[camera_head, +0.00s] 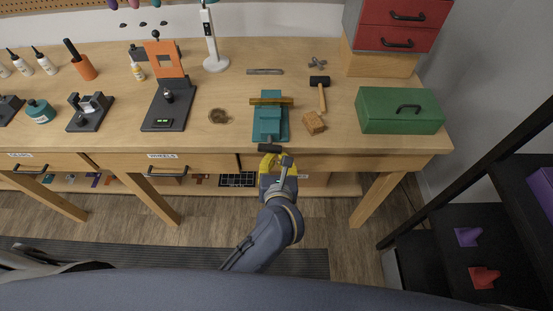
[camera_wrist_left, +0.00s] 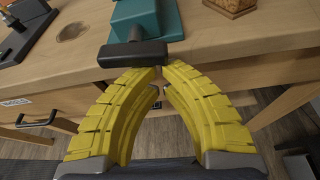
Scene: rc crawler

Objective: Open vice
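The teal vice (camera_head: 268,122) stands at the front edge of the wooden workbench, with a brown bar-like piece (camera_head: 271,101) across it. Its black handle bar (camera_head: 269,148) sticks out past the edge. In the left wrist view the handle (camera_wrist_left: 132,54) lies crosswise below the teal body (camera_wrist_left: 146,20). My left gripper (camera_head: 272,160) is just in front of the handle. Its yellow fingers (camera_wrist_left: 160,76) curve together, tips nearly meeting beside the handle's right end. Nothing shows between them; contact with the handle cannot be told. My right gripper is not in view.
A wooden block (camera_head: 314,123) and a black-headed mallet (camera_head: 321,93) lie right of the vice. A green toolbox (camera_head: 400,111) is farther right. A round brown disc (camera_head: 219,116) and an orange stand (camera_head: 165,62) are to the left. Drawers (camera_head: 168,164) sit under the bench edge.

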